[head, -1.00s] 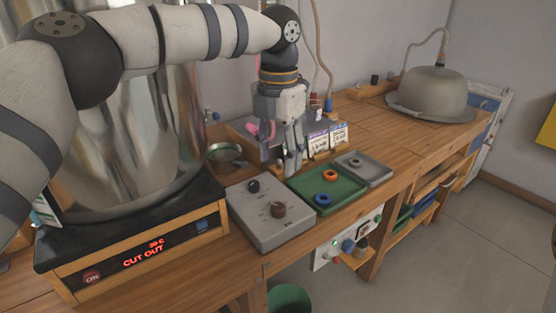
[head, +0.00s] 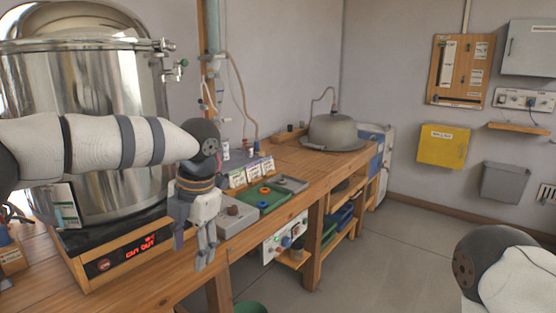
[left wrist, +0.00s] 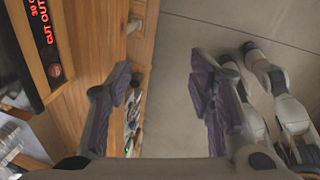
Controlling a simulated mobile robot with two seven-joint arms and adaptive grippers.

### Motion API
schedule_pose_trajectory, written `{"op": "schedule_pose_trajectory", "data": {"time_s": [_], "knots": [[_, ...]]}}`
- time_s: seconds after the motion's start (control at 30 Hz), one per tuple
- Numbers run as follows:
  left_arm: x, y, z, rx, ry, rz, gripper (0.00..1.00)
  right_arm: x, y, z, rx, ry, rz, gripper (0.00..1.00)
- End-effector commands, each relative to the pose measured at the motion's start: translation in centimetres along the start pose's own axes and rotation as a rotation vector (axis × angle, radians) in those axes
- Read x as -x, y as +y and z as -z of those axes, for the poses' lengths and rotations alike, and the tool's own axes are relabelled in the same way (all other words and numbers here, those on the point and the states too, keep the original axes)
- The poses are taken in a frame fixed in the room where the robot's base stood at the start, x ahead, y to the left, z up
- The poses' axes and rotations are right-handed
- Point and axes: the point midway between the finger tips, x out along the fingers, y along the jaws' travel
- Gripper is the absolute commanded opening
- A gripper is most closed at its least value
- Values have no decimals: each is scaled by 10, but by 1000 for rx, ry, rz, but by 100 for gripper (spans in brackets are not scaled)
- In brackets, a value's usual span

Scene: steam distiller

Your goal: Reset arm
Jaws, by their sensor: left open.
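My left gripper (head: 207,252) hangs fingers-down at the front edge of the workbench (head: 180,268), just right of the steel distiller's display base. It is open and empty. In the left wrist view its two fingers (left wrist: 165,100) stand well apart, with bench front and grey floor between and below them. My right arm shows at the lower right of the head view, but its gripper is out of frame there. The distiller pot (head: 100,90) stands at the left, partly hidden by my left arm. Its display (head: 140,247) reads "CUT OUT" in red.
A grey box (head: 237,212) and a green tray (head: 275,203) with orange and blue rings lie on the bench. A grey tray (head: 291,183), cards and a domed lid (head: 337,131) stand beyond. A yellow box (head: 443,146) and grey bin (head: 504,182) hang on the wall.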

Motion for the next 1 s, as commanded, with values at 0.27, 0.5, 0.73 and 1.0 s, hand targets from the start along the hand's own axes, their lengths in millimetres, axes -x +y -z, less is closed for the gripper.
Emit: {"op": "schedule_pose_trajectory", "data": {"time_s": [0.27, 0.5, 0.73, 1.0], "knots": [[-193, -23, 56, -1118, 68, -571, 48, -1, 0, 2, 0, 2, 0, 0], [-284, -140, 225, -2147, -89, -286, 48, -1, 0, 1, 0, 1, 0, 0], [-272, -196, 368, -2554, -281, 132, 48, -1, 0, 1, 0, 2, 0, 0], [-264, -204, 393, -2609, -328, 217, 48, -1, 0, 1, 0, 1, 0, 0]]}}
